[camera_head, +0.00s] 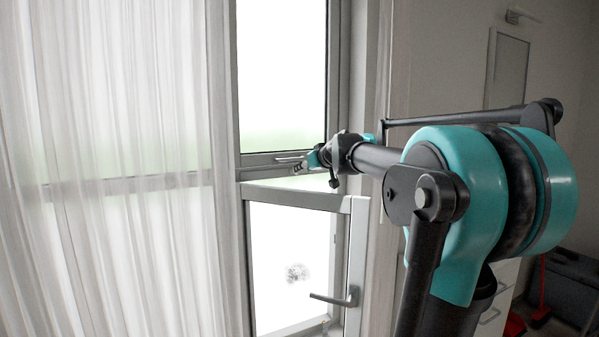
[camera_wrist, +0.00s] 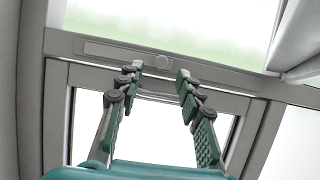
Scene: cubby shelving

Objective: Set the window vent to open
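In the head view the vent (camera_head: 262,158) is a thin strip just left of my gripper (camera_head: 294,161). In the wrist view my gripper (camera_wrist: 158,74) is open and empty, its two fingers well apart. I see no clear contact.
The lower window sash (camera_head: 357,240) has a lever handle (camera_head: 335,299) and seems to stand ajar towards the room. A sheer white curtain (camera_head: 110,150) hangs at the left. A red broom (camera_head: 541,290) stands at the lower right.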

